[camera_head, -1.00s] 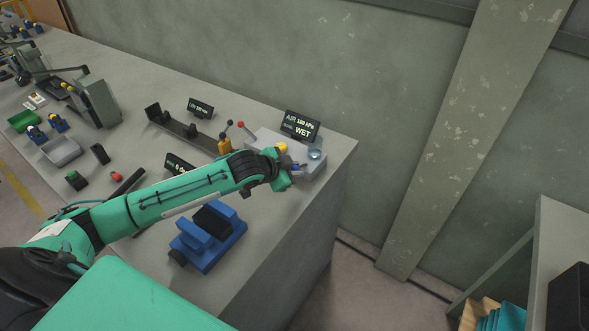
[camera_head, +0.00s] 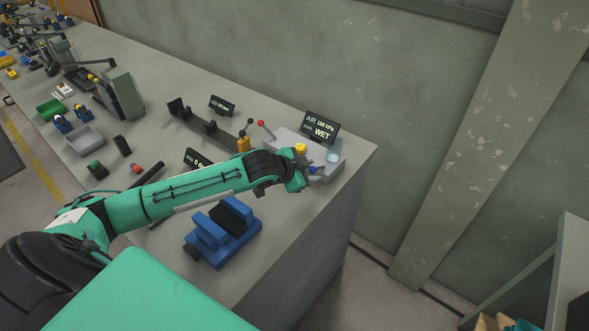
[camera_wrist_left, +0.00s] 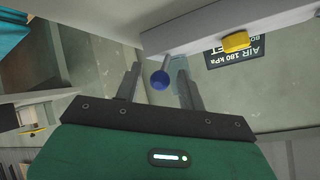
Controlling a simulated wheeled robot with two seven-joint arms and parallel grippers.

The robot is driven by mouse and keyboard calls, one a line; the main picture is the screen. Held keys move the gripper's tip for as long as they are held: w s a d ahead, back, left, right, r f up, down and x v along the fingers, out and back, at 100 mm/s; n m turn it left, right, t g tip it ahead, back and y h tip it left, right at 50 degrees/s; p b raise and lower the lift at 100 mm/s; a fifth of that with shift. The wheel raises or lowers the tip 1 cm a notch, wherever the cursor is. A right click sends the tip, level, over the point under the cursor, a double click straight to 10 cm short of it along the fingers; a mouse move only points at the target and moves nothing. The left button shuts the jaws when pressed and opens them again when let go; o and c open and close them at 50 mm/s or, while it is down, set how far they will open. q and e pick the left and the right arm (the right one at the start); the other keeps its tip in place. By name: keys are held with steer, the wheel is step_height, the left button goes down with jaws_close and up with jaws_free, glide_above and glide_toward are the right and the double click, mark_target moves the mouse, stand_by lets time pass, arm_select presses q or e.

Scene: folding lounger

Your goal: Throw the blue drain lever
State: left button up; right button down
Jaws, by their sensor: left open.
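The blue drain lever shows as a blue ball knob (camera_wrist_left: 160,80) on a thin grey rod in the left wrist view. The rod comes out of the grey air unit (camera_wrist_left: 200,28). In the head view the knob (camera_head: 313,170) is at the front of the unit (camera_head: 336,162), close to my left gripper (camera_head: 318,177). My left gripper is open. In the left wrist view its two fingers (camera_wrist_left: 160,88) stand on either side of the knob, with gaps on both sides. Whether the knob is at fingertip depth is hard to tell. My right gripper is not in view.
A yellow knob (camera_head: 300,148) sits on the same unit, beside the wrist. A display (camera_head: 320,127) reading AIR 180 kPa and WET stands behind. A blue vise (camera_head: 225,234) stands on the bench below my forearm. Red- and black-knobbed levers (camera_head: 262,123) stand left of the unit.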

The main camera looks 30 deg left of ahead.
arm_select(q)
steer(key=b+v, duration=0.1)
steer(key=v, duration=1.1)
steer(key=shift+s+r+b, duration=0.2)
steer(key=shift+s+b, duration=0.1)
steer(key=shift+b, duration=0.05)
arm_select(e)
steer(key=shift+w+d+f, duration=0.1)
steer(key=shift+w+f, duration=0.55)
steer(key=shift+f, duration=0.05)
arm_select(q)
steer(key=shift+a, duration=0.15)
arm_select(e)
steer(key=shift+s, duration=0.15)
